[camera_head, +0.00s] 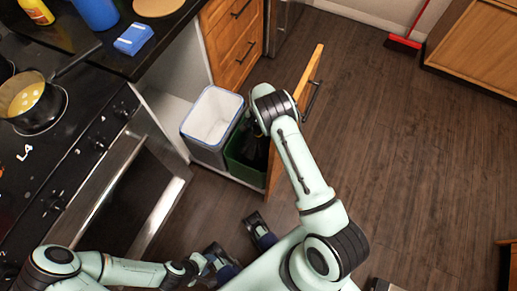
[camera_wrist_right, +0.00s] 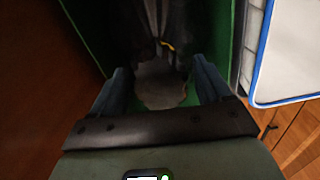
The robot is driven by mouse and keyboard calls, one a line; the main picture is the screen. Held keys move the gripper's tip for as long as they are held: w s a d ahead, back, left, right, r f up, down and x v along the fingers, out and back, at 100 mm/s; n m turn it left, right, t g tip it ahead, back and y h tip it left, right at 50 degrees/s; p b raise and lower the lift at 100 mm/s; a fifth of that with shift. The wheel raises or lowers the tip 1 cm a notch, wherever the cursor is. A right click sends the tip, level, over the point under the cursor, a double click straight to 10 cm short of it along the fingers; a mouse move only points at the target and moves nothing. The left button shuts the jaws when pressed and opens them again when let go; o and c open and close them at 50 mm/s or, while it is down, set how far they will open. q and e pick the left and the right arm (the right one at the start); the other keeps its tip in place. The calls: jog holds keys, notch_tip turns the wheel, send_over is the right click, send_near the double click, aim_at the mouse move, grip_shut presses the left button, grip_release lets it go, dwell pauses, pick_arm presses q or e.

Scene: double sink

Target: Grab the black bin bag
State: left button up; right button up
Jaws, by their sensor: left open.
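The black bin bag (camera_wrist_right: 140,42) is dark and gathered, with a small yellow strip on it, inside a green bin (camera_wrist_right: 236,40). In the head view the green bin (camera_head: 240,167) stands in the pulled-out cabinet and my right arm covers much of it. My right gripper (camera_wrist_right: 160,82) points down into the green bin, its two fingers apart. The bag lies ahead of and between the fingertips; I cannot tell whether they touch it. My left gripper (camera_head: 238,241) is open and empty, low in the head view, well away from the bin.
A grey bin with a white liner (camera_head: 212,117) stands left of the green bin. The open wooden door (camera_head: 308,75) is close on the right. The stove (camera_head: 75,135) with a pan (camera_head: 27,100) is at left. The floor (camera_head: 410,150) at right is clear.

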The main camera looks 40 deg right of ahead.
grip_shut()
jog(key=shift+w, duration=0.1)
jog(key=shift+r, duration=0.1)
